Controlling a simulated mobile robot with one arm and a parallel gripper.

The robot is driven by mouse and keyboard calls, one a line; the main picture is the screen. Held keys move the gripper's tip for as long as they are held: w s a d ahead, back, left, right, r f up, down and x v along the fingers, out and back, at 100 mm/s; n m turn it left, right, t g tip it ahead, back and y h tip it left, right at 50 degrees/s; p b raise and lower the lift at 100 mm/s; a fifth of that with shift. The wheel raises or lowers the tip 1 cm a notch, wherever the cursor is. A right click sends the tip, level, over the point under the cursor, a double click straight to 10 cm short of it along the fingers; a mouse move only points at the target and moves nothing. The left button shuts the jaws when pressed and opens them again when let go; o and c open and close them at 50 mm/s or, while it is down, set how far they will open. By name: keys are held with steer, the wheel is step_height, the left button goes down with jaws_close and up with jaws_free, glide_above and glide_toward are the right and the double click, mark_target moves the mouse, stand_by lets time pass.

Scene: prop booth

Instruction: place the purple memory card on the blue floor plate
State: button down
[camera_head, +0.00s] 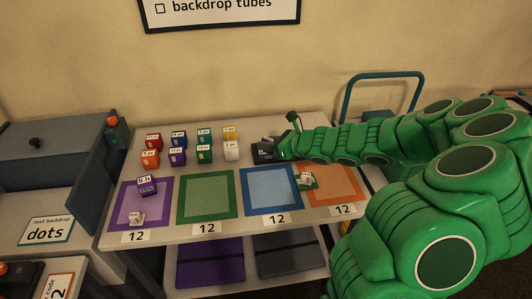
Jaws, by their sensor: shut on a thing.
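The blue floor plate (253,189) is a blue-bordered square with a lighter blue middle, lying on the table; its middle looks bare. A purple block with a label (147,187) sits on the upper part of the purple plate (124,205). Another purple block (178,157) stands in the front row at the back of the table. I cannot tell which, if either, is the memory card. My gripper (268,151) reaches in from the right, above the back of the blue plate. It is shut on a small dark thing, mostly hidden and too small to identify.
A green plate (181,205) lies left of the blue one, an orange plate (350,186) right of it. A small white-and-green piece (305,180) sits near the blue-orange gap. A white piece (137,219) is on the purple plate. Several coloured blocks (204,136) stand behind.

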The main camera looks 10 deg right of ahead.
steer(key=shift+m+h, duration=0.3)
steer(key=shift+h, duration=0.1)
steer(key=w+f, duration=0.2)
steer(key=w, duration=0.2)
steer(key=w+d+f, duration=0.1)
steer(key=w+f, duration=0.2)
steer(key=w, duration=0.2)
steer(key=w+f, duration=0.3)
steer(key=w, duration=0.1)
steer(key=shift+w+d, duration=0.15)
steer(key=shift+d, duration=0.2)
steer(key=shift+w+f, duration=0.65)
steer(key=shift+f, duration=1.7)
steer(key=c, duration=1)
jaws_free()
steer(key=shift+f, duration=0.1)
steer(key=shift+c, duration=0.2)
